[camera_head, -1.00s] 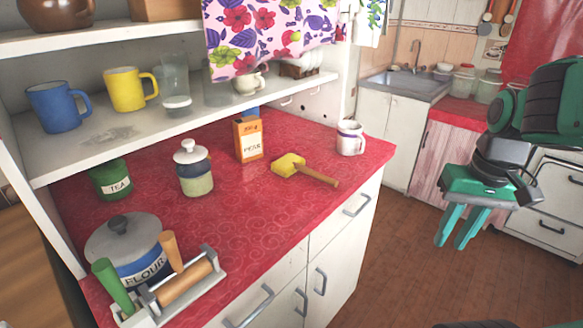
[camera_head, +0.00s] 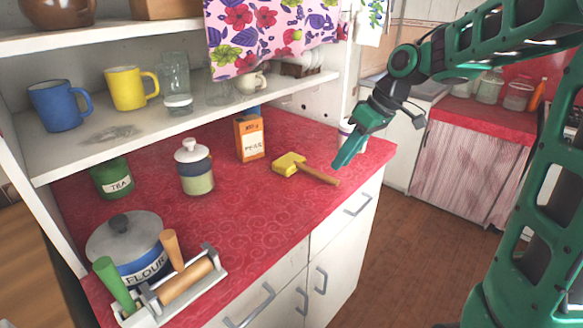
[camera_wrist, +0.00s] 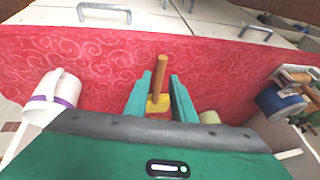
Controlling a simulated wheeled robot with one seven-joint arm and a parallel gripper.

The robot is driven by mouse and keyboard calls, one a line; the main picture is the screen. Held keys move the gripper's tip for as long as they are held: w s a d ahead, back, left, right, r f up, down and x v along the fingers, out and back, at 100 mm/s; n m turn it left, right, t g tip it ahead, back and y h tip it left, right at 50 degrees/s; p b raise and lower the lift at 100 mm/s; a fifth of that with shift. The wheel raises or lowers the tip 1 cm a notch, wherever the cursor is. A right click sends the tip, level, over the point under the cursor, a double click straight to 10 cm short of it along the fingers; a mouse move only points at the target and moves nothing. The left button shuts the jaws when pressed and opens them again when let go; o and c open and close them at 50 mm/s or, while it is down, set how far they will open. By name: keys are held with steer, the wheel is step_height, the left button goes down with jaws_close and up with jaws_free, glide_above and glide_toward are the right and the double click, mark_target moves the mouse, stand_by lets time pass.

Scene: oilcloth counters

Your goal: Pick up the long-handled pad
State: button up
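The long-handled pad, a yellow block with a brown wooden handle, lies on the red counter (camera_head: 250,215). Its yellow head (camera_head: 287,163) points left and its handle (camera_head: 322,177) points toward the counter's right front edge. My gripper (camera_head: 343,160) is above the counter, close to the handle end. In the wrist view my gripper (camera_wrist: 160,88) has its two teal fingers apart, with the pad's handle (camera_wrist: 160,72) seen between them and the head (camera_wrist: 157,106) further down. The fingers do not visibly touch the pad. The head's lower part is hidden by the gripper body in the wrist view.
A white mug (camera_wrist: 56,92) stands near the counter's right end, mostly hidden behind my gripper in the head view. An orange box (camera_head: 249,139) and a lidded jar (camera_head: 196,170) stand behind and left of the pad.

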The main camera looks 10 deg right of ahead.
mark_target(309, 172)
steer(key=shift+s+x, duration=0.2)
steer(key=shift+x, duration=2.85)
steer(key=shift+f, duration=0.1)
jaws_close()
